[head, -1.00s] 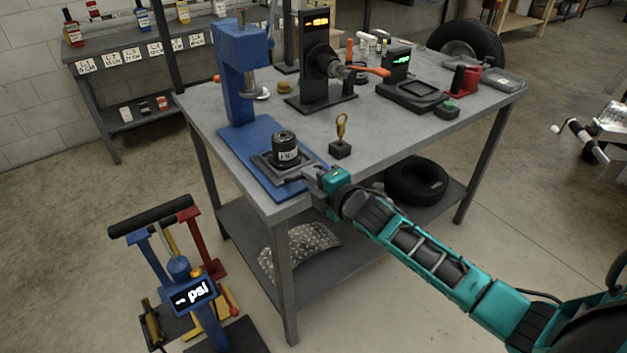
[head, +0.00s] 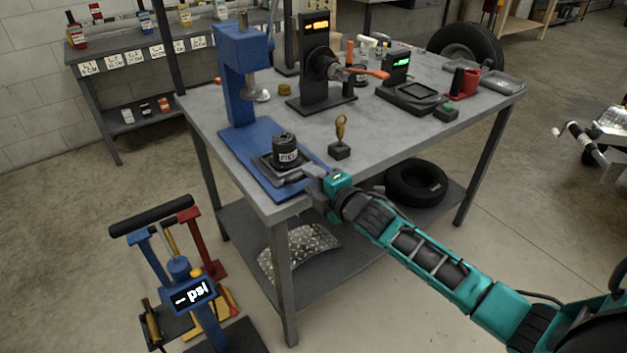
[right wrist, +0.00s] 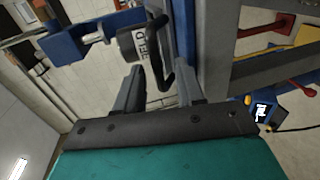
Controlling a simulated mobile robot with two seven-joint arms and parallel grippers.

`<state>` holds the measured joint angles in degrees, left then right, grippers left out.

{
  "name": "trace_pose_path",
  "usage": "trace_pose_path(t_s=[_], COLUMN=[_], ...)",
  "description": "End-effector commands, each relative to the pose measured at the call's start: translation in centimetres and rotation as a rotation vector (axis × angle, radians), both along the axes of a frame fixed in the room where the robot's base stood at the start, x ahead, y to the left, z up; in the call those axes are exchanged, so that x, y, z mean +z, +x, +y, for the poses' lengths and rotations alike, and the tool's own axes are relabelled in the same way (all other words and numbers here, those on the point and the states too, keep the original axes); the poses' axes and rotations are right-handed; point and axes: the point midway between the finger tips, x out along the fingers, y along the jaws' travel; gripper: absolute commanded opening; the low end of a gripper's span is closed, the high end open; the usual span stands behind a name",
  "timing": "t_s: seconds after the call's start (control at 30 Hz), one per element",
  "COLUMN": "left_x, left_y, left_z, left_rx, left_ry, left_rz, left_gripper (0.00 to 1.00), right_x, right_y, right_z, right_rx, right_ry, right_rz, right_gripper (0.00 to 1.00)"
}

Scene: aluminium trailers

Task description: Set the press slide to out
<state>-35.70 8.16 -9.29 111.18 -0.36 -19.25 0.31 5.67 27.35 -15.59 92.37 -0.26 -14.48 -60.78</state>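The blue press (head: 237,75) stands at the table's left end, with its base reaching to the front edge. The press slide (head: 265,164) is a dark plate at the front of that base, forward of the ram. A black cylinder with a white label (head: 286,144) stands on it. My right gripper (head: 312,173) is at the slide's front end. In the right wrist view, the slide's black bar handle (right wrist: 157,62) lies between the fingers of my right gripper (right wrist: 158,85); the fingers are apart, with gaps beside the bar. My left gripper is out of view.
The grey table (head: 225,135) also bears a dark gauge stand (head: 316,62) with an orange lever, a small block with a yellow ring (head: 340,150) and a black scale (head: 410,96). A blue psi pump stand (head: 190,290) is on the floor at left.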

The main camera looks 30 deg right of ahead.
Motion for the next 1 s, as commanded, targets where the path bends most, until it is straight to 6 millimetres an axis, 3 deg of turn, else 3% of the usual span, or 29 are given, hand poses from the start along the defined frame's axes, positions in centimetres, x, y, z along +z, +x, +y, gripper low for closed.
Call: trace_pose_path(t_s=[0.27, 0.8, 1.0], left_x=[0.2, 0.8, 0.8], left_y=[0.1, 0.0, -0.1], left_z=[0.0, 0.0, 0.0], left_rx=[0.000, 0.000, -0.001], left_ry=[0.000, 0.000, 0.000], left_rz=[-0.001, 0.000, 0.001], left_gripper=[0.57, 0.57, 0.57], right_x=[0.2, 2.1, 2.5], right_y=[-0.8, -9.6, -11.7], right_z=[-0.1, -1.4, -1.7], right_rx=[0.000, 0.000, 0.000], right_ry=[0.000, -0.001, 0.000], right_rz=[0.000, 0.001, 0.001], right_gripper=[0.38, 0.38, 0.38])
